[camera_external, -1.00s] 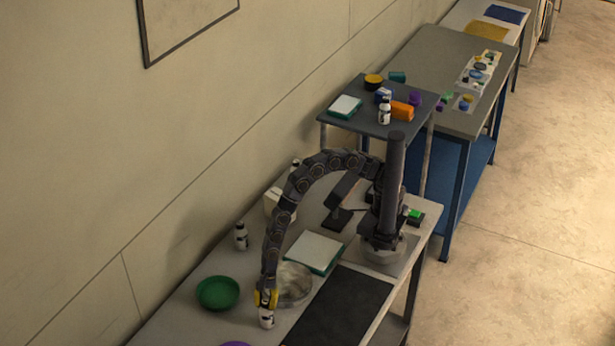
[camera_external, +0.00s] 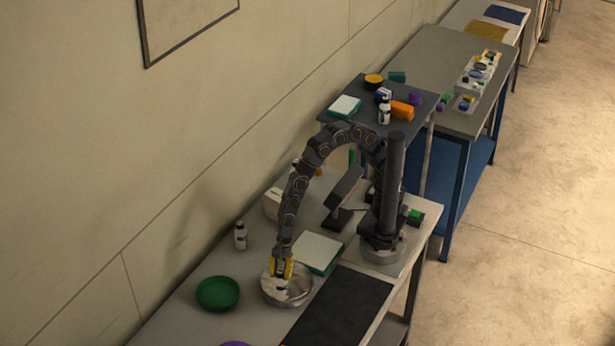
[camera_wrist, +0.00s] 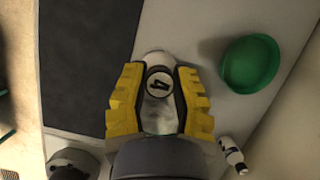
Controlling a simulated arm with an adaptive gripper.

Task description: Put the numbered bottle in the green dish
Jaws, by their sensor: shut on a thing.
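My gripper (camera_external: 281,268) has yellow fingers and is shut on a bottle (camera_external: 281,287). In the wrist view, the bottle (camera_wrist: 158,84) sits between the fingers (camera_wrist: 158,100), with its round top marked with a 4 facing the camera. The green dish (camera_external: 218,293) is empty on the table, left of my gripper; it is at the upper right of the wrist view (camera_wrist: 250,64). In the external view the held bottle overlaps the round metal dish (camera_external: 304,293); I cannot tell its height above it.
Another dark-and-white bottle (camera_external: 240,237) stands behind the green dish, near the wall. A white-topped green box (camera_external: 316,251) and a black mat (camera_external: 342,306) lie right of the metal dish. A purple item (camera_external: 235,344) shows at the bottom edge.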

